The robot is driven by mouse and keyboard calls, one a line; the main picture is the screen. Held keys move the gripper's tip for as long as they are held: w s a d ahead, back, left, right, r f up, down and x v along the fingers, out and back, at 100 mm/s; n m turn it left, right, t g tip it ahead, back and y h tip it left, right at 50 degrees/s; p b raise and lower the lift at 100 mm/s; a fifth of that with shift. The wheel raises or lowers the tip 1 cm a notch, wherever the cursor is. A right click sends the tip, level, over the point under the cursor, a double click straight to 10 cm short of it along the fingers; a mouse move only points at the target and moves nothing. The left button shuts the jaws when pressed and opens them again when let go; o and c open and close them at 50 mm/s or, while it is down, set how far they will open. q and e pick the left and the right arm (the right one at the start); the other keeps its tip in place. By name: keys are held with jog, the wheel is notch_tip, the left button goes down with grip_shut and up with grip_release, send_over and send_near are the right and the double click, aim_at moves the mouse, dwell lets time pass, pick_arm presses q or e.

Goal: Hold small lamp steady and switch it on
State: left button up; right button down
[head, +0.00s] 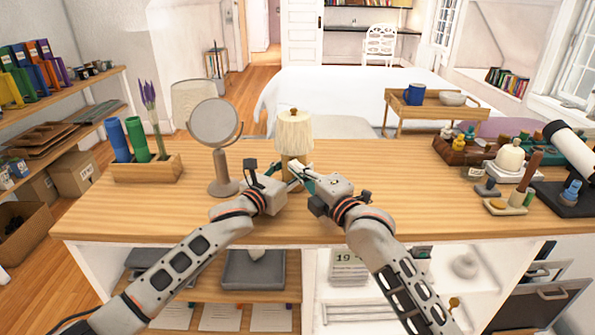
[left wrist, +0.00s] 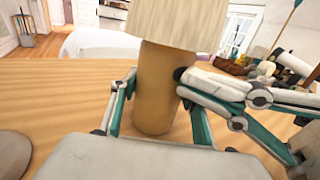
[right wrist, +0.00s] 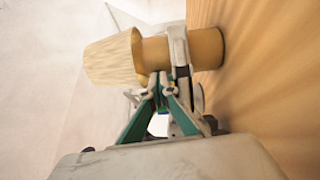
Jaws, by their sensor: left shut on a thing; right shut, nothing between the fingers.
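The small lamp has a pleated cream shade (head: 294,135) with a wooden knob on top and a tan cylindrical base (left wrist: 155,90). It stands upright on the wooden counter. My left gripper (left wrist: 157,95) is shut around the base, one finger on each side, below the shade. My right gripper (right wrist: 163,82) is shut and empty, its fingertips close against the base just under the shade. In the left wrist view a dark round spot (left wrist: 180,74) shows on the base beside the right fingertips. Whether they touch it, I cannot tell. The head view does not show whether the lamp is lit.
A round mirror (head: 215,120) on a stand is left of the lamp, with a larger lampshade (head: 196,98) behind it. A wooden planter (head: 147,168) stands further left. Several small items and a white telescope (head: 570,146) crowd the counter's right end. The counter right of my grippers is clear.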

pick_arm(q)
jog(key=shift+s+d+f, duration=0.1)
jog(key=shift+s+d, duration=0.1)
pick_arm(e)
jog(key=shift+w+d, duration=0.2)
jog(key=shift+d, duration=0.1)
jog(key=shift+s+d+f, duration=0.15)
jog(key=shift+s+d, duration=0.1)
jog(key=shift+s, duration=0.1)
pick_arm(q)
jog(key=shift+a, duration=0.1)
pick_arm(e)
jog(key=v, duration=0.9)
jog(key=shift+s+a+r, duration=0.2)
jog(key=shift+s+a, duration=0.05)
jog(key=shift+s, duration=0.05)
pick_arm(q)
jog(key=shift+w, duration=0.1)
jog(key=o, duration=1.5)
jog(key=v, duration=1.2)
